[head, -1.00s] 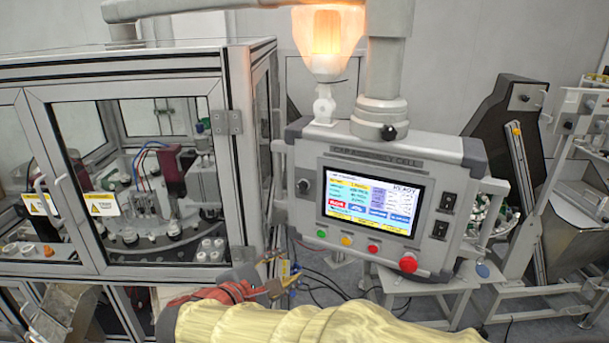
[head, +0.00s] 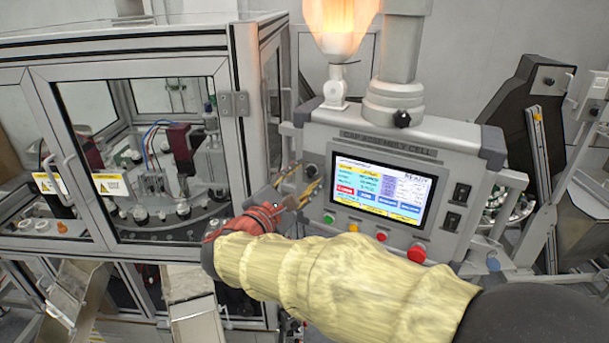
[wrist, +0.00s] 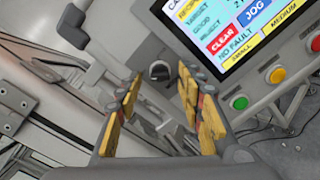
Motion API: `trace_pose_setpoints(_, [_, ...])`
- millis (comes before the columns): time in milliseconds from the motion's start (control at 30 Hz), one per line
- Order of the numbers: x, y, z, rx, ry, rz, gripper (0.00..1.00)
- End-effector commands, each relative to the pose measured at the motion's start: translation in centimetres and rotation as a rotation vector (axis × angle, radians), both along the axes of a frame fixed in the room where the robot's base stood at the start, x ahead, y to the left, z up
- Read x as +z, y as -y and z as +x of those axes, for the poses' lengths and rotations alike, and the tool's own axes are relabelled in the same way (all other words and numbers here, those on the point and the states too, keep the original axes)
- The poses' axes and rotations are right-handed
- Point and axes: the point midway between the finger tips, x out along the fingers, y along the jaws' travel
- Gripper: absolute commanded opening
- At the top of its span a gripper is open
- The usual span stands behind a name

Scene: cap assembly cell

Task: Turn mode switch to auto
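The mode switch is a small dark round knob (head: 311,171) on the left side of the grey control panel (head: 400,140), left of the lit touchscreen. In the wrist view the knob (wrist: 159,70) shows its pale pointer line, between and beyond my fingertips. My gripper (head: 301,178) has yellow-padded fingers and is at the panel's left edge, close to the switch. In the wrist view my gripper (wrist: 158,84) is open and empty, its fingers on either side of the knob in the picture. I cannot tell how far the tips are from it.
Green (head: 329,219), yellow (head: 353,228) and red (head: 381,237) buttons line the panel's lower edge, with a larger red mushroom button (head: 416,253) to their right. The glass-doored machine cabinet (head: 240,120) stands close on the left.

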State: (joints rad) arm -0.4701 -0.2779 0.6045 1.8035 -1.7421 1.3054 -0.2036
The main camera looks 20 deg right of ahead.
Motion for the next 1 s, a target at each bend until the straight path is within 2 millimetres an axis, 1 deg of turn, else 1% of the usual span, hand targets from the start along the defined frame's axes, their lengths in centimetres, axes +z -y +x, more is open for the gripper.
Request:
trace_pose_setpoints(300, [-0.01,0.23,0.23,0.000,0.000,0.000,0.38])
trace_pose_setpoints(333, [-0.02,0.24,0.23,0.000,0.000,0.000,0.37])
trace_pose_setpoints(900, [-0.03,0.22,0.22,0.001,-0.001,0.001,0.04])
trace_pose_setpoints(1000, [-0.04,0.22,0.21,0.001,-0.001,0.001,0.00])
